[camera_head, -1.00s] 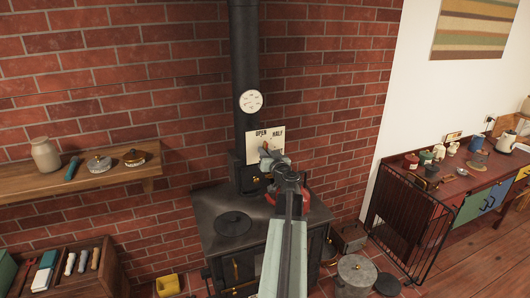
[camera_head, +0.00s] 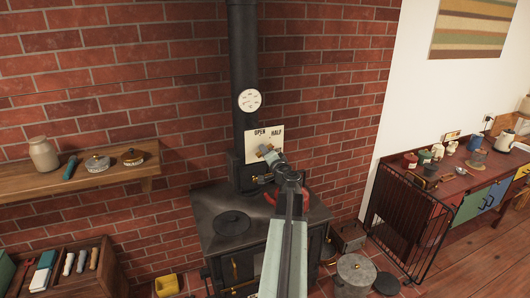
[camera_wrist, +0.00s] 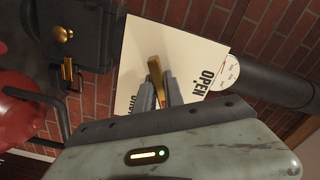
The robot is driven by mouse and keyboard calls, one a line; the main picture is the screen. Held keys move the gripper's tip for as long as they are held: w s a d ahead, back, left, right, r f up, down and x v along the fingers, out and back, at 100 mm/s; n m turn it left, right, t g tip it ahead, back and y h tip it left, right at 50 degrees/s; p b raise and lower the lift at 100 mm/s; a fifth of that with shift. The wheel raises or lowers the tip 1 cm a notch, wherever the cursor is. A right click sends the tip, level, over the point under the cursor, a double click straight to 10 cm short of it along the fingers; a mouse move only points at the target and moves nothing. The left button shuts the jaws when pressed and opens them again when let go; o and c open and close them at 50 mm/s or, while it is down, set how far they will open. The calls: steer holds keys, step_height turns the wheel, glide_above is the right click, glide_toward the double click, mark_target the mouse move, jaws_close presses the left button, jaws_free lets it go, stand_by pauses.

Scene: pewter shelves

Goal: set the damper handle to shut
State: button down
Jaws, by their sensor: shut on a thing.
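The damper handle (camera_wrist: 155,72) is a brass-coloured bar between the two grey fingers of my gripper (camera_wrist: 160,88) in the wrist view. The gripper is shut on it. In the head view my gripper (camera_head: 269,155) is in front of the cream label plate (camera_head: 254,148) beside the stovepipe, with the handle's brass tip (camera_head: 263,148) showing. The plate reads OPEN at upper left and HALF at upper right. In the wrist view the plate (camera_wrist: 190,40) shows OPEN and another word partly hidden by my gripper. The handle's exact setting is hard to tell.
The black stovepipe (camera_head: 243,60) carries a round white gauge (camera_head: 249,100). The black stove (camera_head: 215,205) stands below. A red kettle-like object (camera_wrist: 22,110) is close beside my gripper in the wrist view. A wooden shelf (camera_head: 60,183) is at left.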

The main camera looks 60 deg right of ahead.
steer(key=m, duration=0.5)
steer(key=shift+s+f+m, duration=0.1)
steer(key=shift+f+m, duration=0.2)
stand_by(0.4)
steer(key=c, duration=1.4)
jaws_free()
steer(key=shift+d, duration=0.1)
steer(key=shift+c, duration=0.2)
steer(key=v, duration=0.8)
